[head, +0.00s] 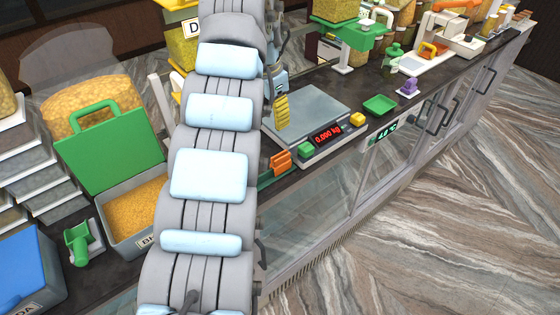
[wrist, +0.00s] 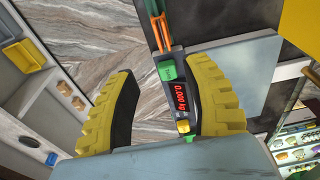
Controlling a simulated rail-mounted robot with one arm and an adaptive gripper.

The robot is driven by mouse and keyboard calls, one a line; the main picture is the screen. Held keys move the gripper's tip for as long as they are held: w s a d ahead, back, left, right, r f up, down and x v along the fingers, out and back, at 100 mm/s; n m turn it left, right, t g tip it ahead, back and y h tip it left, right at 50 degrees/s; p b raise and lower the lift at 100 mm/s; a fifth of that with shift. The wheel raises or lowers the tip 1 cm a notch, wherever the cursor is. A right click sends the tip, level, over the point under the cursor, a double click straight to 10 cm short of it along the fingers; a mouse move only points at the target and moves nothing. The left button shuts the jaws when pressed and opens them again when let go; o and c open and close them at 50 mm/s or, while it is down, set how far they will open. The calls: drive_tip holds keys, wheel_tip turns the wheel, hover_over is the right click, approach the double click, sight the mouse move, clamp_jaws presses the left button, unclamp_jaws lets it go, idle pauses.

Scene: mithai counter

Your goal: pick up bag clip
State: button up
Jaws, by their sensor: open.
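No thing in view can be named the bag clip for certain. A slim orange and green item (head: 281,160) lies at the counter's front edge, left of the scale; the wrist view shows it as long narrow strips (wrist: 158,28) beyond my fingertips. A small purple item (head: 409,87) sits on a pale base right of the green tray. My gripper (wrist: 160,68) is open with nothing between its yellow ribbed fingers. In the head view one yellow finger (head: 282,112) shows above the scale's plate; my arm hides the rest.
The scale (head: 313,108) reads 0.000 kg, with a green and a yellow block at its front. A green tray (head: 380,104) lies to its right. A lidded bin (head: 118,222) and green scoop (head: 79,243) stand at left. Glass fronts drop to the floor.

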drive_tip(key=p, duration=0.3)
approach(281, 155)
wheel_tip(281, 155, down, 5)
drive_tip(key=shift+s+d+f, duration=0.1)
drive_tip(key=shift+f, duration=0.1)
drive_tip(key=shift+w+d+f+p, duration=0.15)
drive_tip(key=shift+f+p, duration=0.2)
drive_tip(key=shift+f, duration=0.55)
drive_tip(key=shift+w+d+f+p, duration=0.15)
drive_tip(key=shift+f+p, duration=0.15)
drive_tip(key=shift+f, duration=0.55)
drive_tip(key=shift+w+d+f+p, duration=0.1)
drive_tip(key=shift+f+p, duration=0.25)
drive_tip(key=shift+f, duration=0.55)
clamp_jaws()
